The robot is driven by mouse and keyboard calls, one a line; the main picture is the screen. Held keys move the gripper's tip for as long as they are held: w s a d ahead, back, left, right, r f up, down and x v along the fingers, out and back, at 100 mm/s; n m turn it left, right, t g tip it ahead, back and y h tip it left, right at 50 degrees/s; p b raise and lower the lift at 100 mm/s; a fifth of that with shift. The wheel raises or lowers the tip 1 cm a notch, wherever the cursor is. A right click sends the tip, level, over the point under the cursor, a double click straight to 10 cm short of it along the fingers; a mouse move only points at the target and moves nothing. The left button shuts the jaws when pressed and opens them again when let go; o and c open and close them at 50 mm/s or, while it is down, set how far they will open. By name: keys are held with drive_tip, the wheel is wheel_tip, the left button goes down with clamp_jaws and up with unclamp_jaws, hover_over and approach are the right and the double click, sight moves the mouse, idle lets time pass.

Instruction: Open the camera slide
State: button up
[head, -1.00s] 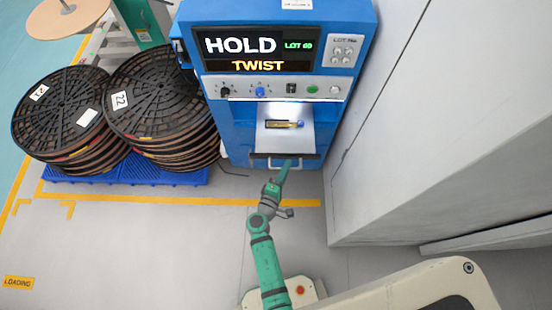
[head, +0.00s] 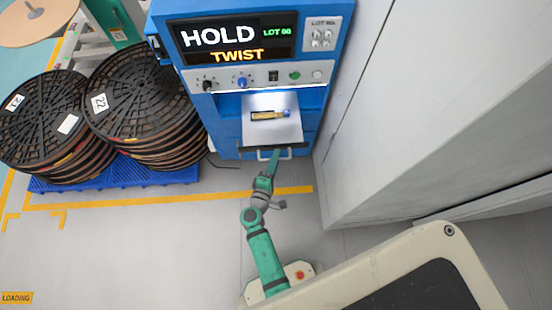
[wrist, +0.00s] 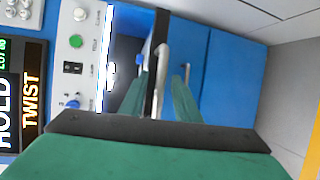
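The camera slide is a pale tray (head: 262,132) in the lower bay of the blue machine, with a black front edge and a silver bar handle (head: 261,156). A small yellowish part with a blue end (head: 268,115) lies on the tray. My gripper (head: 276,154) is at the slide's front, by the right part of the handle. In the wrist view the handle (wrist: 161,75) stands beside the black front edge (wrist: 151,65). The two green fingers of my gripper (wrist: 160,100) are apart, with the handle between them. Whether they touch it is unclear.
The blue machine's screen (head: 237,40) reads HOLD, LOT 60 and TWIST, above a row of knobs and buttons. Stacked black reels (head: 145,110) on a blue pallet (head: 120,176) stand left. A grey cabinet (head: 400,110) stands close on the right. Floor in front is clear.

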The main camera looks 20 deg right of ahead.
drive_tip(key=v, duration=1)
drive_tip(key=shift+s+a, duration=0.2)
drive_tip(key=shift+s, duration=0.05)
drive_tip(key=s+a+f+m+g+y, duration=0.1)
drive_tip(key=s+a+m+y, duration=0.1)
drive_tip(key=s+a+y, duration=0.3)
drive_tip(key=s+a+m+y, duration=0.1)
drive_tip(key=s+a+y, duration=0.1)
drive_tip(key=s, duration=0.5)
drive_tip(key=s+a+r+m+t+y, duration=0.1)
drive_tip(key=s+r+m+t, duration=0.1)
drive_tip(key=r, duration=0.9)
drive_tip(key=s+a+r+m+t+y, duration=0.1)
drive_tip(key=s+r+m, duration=0.4)
drive_tip(key=r, duration=0.6)
drive_tip(key=shift+a+r+m+t+y, duration=0.3)
drive_tip(key=shift+a+r+t+y, duration=0.1)
drive_tip(key=shift+t+y, duration=0.3)
